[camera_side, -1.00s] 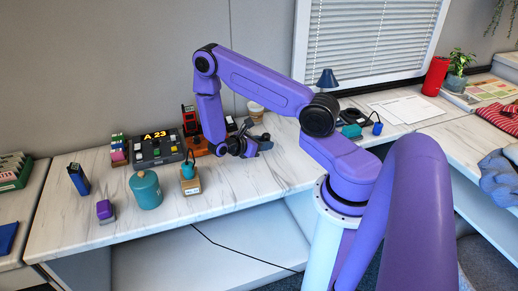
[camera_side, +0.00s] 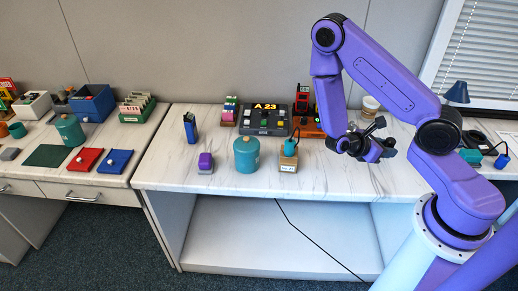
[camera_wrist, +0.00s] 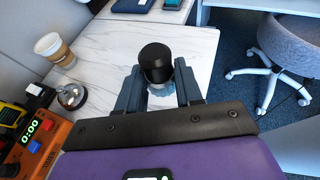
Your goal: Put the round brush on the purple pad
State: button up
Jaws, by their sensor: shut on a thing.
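My gripper (camera_wrist: 160,92) is shut on the round brush (camera_wrist: 156,62), which has a black cylindrical handle and pale blue-grey bristles below it. In the wrist view the brush sits between the two dark fingers, over white marble. In the side view my gripper (camera_side: 368,146) is above the right part of the marble desk; the brush cannot be told apart from the dark fingers there. I cannot make out a purple pad in either view. A red pad (camera_side: 85,160) and a blue pad (camera_side: 115,161) lie on the left table.
On the marble desk (camera_side: 225,185) stand a teal canister (camera_side: 246,155), a purple-topped block (camera_side: 205,162), a blue upright case (camera_side: 190,127) and a teal-topped wooden block (camera_side: 288,158). A paper cup (camera_wrist: 54,48) and a silver bell (camera_wrist: 71,96) are near my gripper. The desk's front strip is clear.

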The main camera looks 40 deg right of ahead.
jog(key=w+a+n+t+y, duration=0.1)
jog(key=w+a+n+t, duration=0.25)
jog(key=w, duration=0.25)
jog(key=w+a+f+n+t, duration=0.1)
jog(key=w+a+n+t, duration=0.25)
jog(key=w+t, duration=0.2)
jog(key=w+a+n+t+y, duration=0.1)
jog(key=w+a+n+t, duration=0.25)
jog(key=w, duration=0.35)
jog(key=w+a+r+n+t+y, duration=0.2)
jog(key=w+a+n+y, duration=0.15)
jog(key=a, duration=0.35)
jog(key=w+a+r+n+t+y, duration=0.2)
jog(key=a+n+y, duration=0.25)
jog(key=a, duration=0.35)
jog(key=w+a+r+n+t+y, duration=0.2)
jog(key=w+a+n+y, duration=0.15)
jog(key=a, duration=0.35)
send_over(207, 160)
jog(key=shift+n+g, duration=0.25)
jog(key=shift+n, duration=0.15)
jog(key=f, duration=0.9)
jog(key=shift+s+d, duration=0.1)
jog(key=shift+s, duration=0.2)
jog(key=shift+w+f, duration=0.15)
jog(key=shift+f, duration=0.15)
jog(key=shift+w+f, duration=0.1)
jog(key=shift+f, duration=1.45)
jog(key=shift+f, duration=0.15)
